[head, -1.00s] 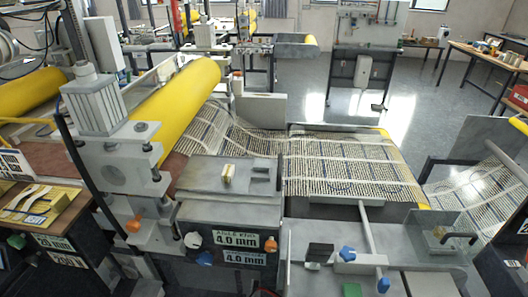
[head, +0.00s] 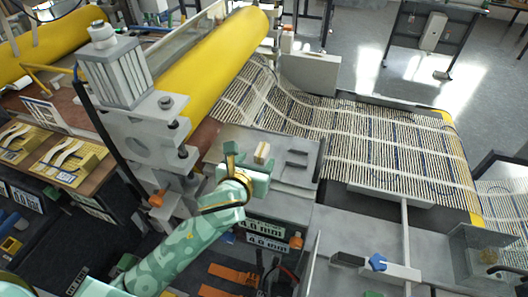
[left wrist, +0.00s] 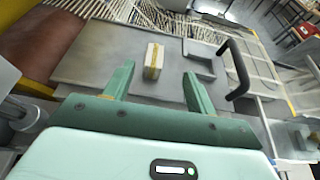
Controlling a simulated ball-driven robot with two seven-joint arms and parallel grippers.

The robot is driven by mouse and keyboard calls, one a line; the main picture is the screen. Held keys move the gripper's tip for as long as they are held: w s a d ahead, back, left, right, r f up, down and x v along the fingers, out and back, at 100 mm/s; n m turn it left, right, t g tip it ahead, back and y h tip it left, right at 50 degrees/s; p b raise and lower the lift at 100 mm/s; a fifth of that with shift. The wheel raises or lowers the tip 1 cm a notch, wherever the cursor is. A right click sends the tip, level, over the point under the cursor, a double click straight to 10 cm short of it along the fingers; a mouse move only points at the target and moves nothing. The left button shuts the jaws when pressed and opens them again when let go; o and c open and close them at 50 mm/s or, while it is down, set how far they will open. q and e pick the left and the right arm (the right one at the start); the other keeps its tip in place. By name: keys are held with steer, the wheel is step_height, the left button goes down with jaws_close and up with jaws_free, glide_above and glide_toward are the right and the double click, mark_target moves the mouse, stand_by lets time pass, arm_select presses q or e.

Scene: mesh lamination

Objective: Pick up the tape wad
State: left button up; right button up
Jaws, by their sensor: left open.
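The tape wad (head: 262,152) is a small cream block with a tan band. It stands on the flat grey plate (head: 290,176) in front of the yellow roller. In the left wrist view the tape wad (left wrist: 153,61) lies ahead of the fingers, roughly centred between their lines. My left gripper (head: 247,166) reaches in from below, close to the wad in the head view. In the left wrist view my left gripper (left wrist: 156,80) has its two green fingers wide apart with nothing between them. My right gripper is not in view.
A dark grey raised bracket (head: 296,158) sits on the plate just right of the wad, and also shows in the left wrist view (left wrist: 199,62). The yellow roller (head: 215,62) and striped mesh (head: 385,150) lie behind. A black handle (left wrist: 238,70) stands right of the fingers.

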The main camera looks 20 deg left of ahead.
mark_target(263, 147)
arm_select(q)
steer(key=x, duration=0.5)
steer(key=shift+b, duration=0.4)
steer(key=shift+w+f, duration=0.1)
steer(key=shift+w, duration=0.1)
steer(key=x, duration=0.1)
steer(key=b+x, duration=0.1)
steer(key=x, duration=0.3)
steer(key=shift+a+f, duration=0.2)
steer(key=shift+a, duration=0.15)
steer(key=shift+r, duration=0.1)
steer(key=c, duration=1)
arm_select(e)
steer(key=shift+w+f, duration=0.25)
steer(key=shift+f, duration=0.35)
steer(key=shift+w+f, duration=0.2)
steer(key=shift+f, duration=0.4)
